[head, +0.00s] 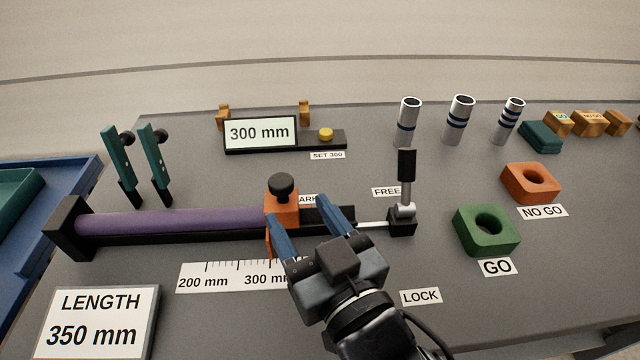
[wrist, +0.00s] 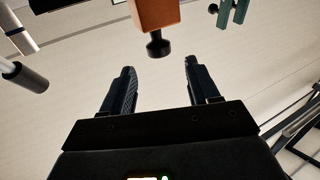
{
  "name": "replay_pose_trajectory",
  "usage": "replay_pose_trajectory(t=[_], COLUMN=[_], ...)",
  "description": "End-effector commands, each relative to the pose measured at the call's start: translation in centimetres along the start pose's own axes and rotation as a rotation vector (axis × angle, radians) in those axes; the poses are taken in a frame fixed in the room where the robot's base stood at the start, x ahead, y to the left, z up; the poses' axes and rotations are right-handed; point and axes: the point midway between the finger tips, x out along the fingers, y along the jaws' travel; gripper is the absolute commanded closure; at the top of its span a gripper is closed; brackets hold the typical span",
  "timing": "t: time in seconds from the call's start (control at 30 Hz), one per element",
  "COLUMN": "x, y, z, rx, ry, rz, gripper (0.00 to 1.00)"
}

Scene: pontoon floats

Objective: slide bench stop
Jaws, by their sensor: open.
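The bench stop is an orange block (head: 282,208) with a black knob (head: 281,187) on top, on a dark rail. A purple tube (head: 170,222) lies along the rail from the black end block (head: 70,228) to the stop. My gripper (head: 308,222) is open, its blue fingers on the near right side of the stop. One finger overlaps the stop's lower part; I cannot tell if they touch. In the wrist view, the orange stop (wrist: 156,14) and its knob (wrist: 157,45) appear beyond the spread fingers (wrist: 160,85), with nothing between them. The lock lever (head: 406,170) stands upright at FREE.
A scale (head: 225,277) marked 200 mm and 300 mm lies before the rail. A sign (head: 97,322) reads LENGTH 350 mm; a display (head: 260,132) reads 300 mm. Green GO (head: 487,230) and orange NO GO (head: 530,183) gauges sit right. Teal clamps (head: 118,160) stand at left.

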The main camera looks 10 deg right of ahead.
Motion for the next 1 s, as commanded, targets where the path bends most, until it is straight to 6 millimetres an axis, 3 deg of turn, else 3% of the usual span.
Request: replay_pose_trajectory(t=[0.6, 1.0], x=[7.4, 8.0], y=[-0.1, -0.1], z=[-0.3, -0.1], rx=[0.001, 0.001], ry=[0.002, 0.002], rz=[-0.001, -0.001], gripper=[0.4, 0.41])
